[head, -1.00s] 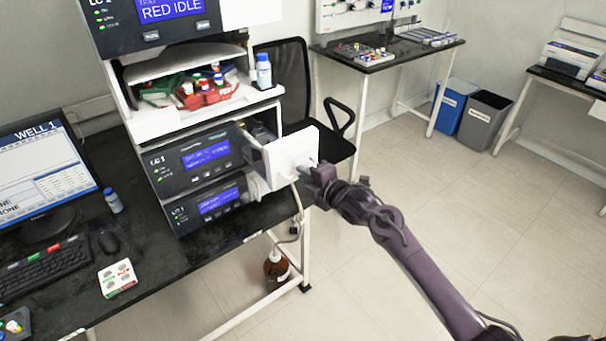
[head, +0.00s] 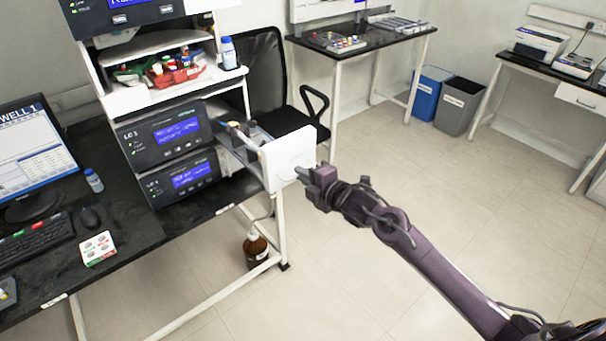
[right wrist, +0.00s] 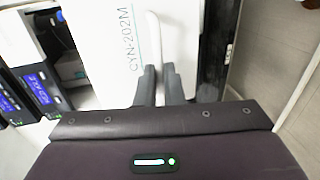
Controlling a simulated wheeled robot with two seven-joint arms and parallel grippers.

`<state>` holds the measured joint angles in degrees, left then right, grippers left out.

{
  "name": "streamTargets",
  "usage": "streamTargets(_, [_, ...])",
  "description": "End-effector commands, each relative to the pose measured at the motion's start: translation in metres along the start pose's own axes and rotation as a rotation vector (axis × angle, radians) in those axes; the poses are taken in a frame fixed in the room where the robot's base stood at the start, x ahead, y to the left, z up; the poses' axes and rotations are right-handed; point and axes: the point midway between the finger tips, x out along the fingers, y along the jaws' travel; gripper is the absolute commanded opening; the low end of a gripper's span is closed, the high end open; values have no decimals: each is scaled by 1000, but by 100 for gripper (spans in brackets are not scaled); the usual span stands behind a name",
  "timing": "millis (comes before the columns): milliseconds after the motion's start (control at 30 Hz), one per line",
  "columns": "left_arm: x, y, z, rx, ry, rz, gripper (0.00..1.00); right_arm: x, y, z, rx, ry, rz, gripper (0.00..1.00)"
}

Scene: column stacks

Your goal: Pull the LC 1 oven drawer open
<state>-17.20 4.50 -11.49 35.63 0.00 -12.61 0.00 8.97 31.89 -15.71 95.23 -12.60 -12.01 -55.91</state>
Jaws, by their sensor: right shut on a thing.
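The oven drawer has a white front panel (head: 286,160) and stands out from the right side of the stacked dark LC modules (head: 165,138). Behind the panel, part of the grey drawer body (head: 238,148) shows, with small items in it. In the right wrist view the panel (right wrist: 105,45) bears the text "CYN-202M" and a white upright handle (right wrist: 154,42). My right gripper (head: 303,173) is at the panel's outer face. Its two grey fingers (right wrist: 160,82) are shut on the handle, one on each side. My left gripper is not in view.
A black chair (head: 262,85) stands just behind the drawer. A brown bottle (head: 255,248) is below it on the bench frame. A monitor (head: 30,155) and keyboard (head: 35,230) occupy the bench at left. Blue and grey bins (head: 461,105) stand farther back. The floor at right is clear.

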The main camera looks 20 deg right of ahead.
Motion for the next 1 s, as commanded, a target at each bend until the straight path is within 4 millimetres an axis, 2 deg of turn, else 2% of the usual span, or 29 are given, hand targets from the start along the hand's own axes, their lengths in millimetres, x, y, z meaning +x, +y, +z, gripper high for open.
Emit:
streamTargets(300, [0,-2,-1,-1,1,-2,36,0,1,0,0,1,2,0])
streamTargets(333, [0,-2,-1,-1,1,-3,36,0,1,0,0,1,2,10])
streamTargets(467, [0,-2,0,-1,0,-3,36,0,1,0,0,1,2,27])
streamTargets(500, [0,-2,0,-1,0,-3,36,0,1,0,0,1,2,29])
streamTargets(767, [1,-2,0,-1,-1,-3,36,-1,0,0,0,0,2,29])
streamTargets(867, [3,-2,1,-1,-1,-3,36,-8,-1,1,-1,-1,1,29])
streamTargets(1000, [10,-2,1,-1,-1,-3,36,-28,-3,0,-3,1,-1,29])
